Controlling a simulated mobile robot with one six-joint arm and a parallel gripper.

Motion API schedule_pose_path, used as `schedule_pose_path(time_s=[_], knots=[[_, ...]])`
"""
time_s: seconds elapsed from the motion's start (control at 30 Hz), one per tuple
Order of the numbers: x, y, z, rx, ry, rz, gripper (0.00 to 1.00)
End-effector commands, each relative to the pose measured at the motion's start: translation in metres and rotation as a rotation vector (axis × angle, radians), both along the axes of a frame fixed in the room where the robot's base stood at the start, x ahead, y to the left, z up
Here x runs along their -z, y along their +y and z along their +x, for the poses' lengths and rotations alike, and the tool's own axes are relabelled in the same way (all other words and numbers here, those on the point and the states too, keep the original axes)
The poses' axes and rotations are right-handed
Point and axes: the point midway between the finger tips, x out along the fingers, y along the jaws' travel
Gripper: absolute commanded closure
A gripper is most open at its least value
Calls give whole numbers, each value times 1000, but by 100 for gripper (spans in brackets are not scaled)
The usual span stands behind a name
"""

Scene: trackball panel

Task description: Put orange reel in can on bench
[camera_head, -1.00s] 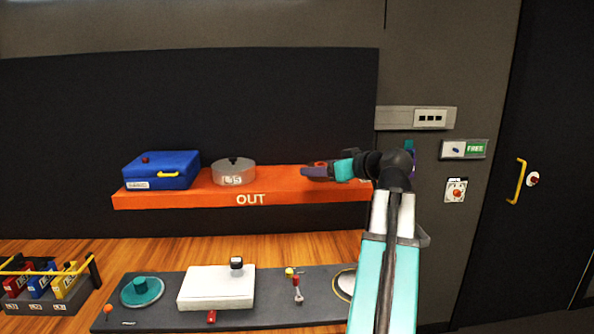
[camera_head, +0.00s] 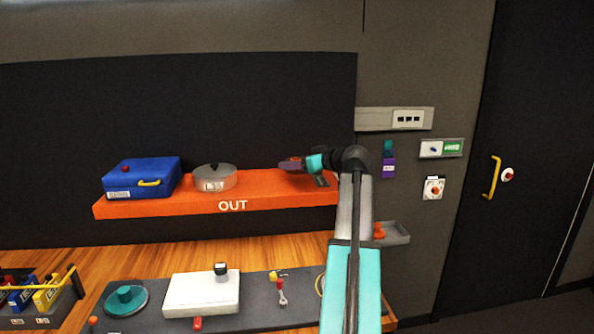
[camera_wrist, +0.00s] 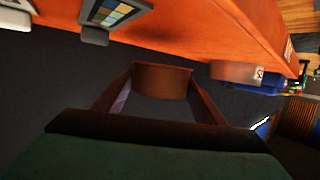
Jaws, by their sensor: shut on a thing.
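My gripper (camera_head: 290,164) is above the right part of the orange shelf in the head view. In the wrist view its fingers (camera_wrist: 160,95) are shut on a brownish-orange round piece, which looks like the orange reel (camera_wrist: 160,79). In the head view the reel is mostly hidden by the fingers. On the bench, a round thing with a yellowish rim (camera_head: 320,284) is partly behind my arm; I cannot tell whether it is the can. A grey round lidded container (camera_head: 215,178) stands on the shelf, and it also shows in the wrist view (camera_wrist: 235,72).
The shelf (camera_head: 232,206) marked OUT bears a blue case (camera_head: 142,177) and a colour chart (camera_wrist: 112,10). The bench mat (camera_head: 255,300) carries a teal disc (camera_head: 126,300), white box (camera_head: 201,293) and small keys (camera_head: 281,290). A grey wall tray (camera_head: 397,235) is right of my arm.

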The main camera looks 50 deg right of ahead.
Motion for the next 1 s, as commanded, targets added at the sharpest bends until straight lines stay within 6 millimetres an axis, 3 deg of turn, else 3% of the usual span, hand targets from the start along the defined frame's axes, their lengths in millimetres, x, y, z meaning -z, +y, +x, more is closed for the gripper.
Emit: schedule_pose_path(time_s=[0.6, 1.0], knots=[[0, -11, 10, 1, 0, 2, 60], [31, -10, 8, 3, 1, 1, 60]])
